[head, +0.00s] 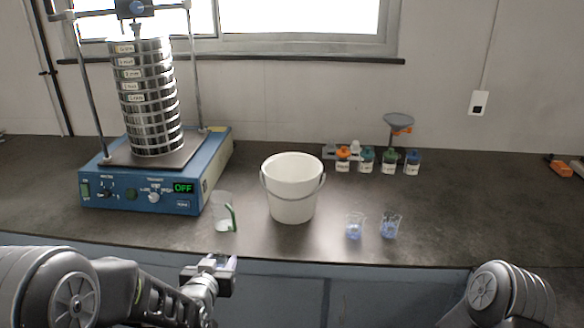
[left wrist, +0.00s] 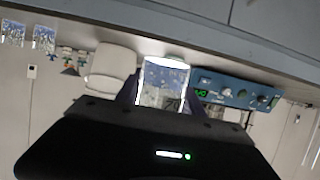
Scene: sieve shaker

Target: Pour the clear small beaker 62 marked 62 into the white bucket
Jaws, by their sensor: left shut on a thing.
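A clear beaker (head: 222,211) with a green strip along its right side and white at its base is upright between the shaker and the bucket. My left gripper (head: 221,254) is just in front of it. In the left wrist view the clear beaker (left wrist: 165,82) is between the two fingers, which are shut on it. My right gripper is out of view.
Two small beakers (head: 354,227) (head: 390,227) with blue contents stand right of the bucket. The blue sieve shaker (head: 150,190), reading OFF, carries a tall sieve stack (head: 148,100). Several capped jars (head: 366,161) stand behind.

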